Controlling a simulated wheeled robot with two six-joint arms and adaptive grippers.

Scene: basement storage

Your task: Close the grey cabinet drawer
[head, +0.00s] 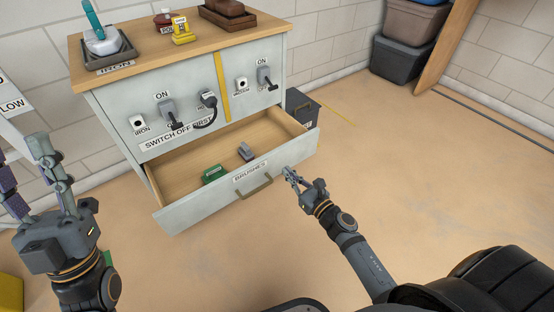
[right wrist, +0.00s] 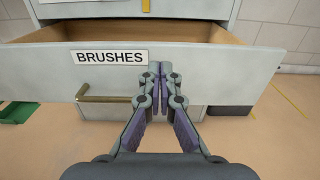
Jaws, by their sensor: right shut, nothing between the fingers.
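The grey cabinet (head: 110,110) has its drawer pulled open. The drawer front (head: 210,208), labelled BRUSHES, has a brass-coloured handle (head: 254,188), which also shows in the right wrist view (right wrist: 104,99). A green brush (head: 214,174) and a grey brush (head: 246,152) lie in the drawer. My right gripper (head: 290,174) is shut and empty, with its fingertips in front of the drawer front, right of the handle. In the right wrist view its tips (right wrist: 160,70) overlap the front just right of the label; I cannot tell if they touch. My left gripper (head: 28,165) is open and empty, left of the cabinet.
An iron (head: 102,42) on a tray, a yellow item (head: 182,33) and brown blocks (head: 228,10) stand on the wooden top. A dark bin (head: 301,106) stands right of the cabinet. Stacked storage boxes (head: 402,58) stand at the back. The floor at right is clear.

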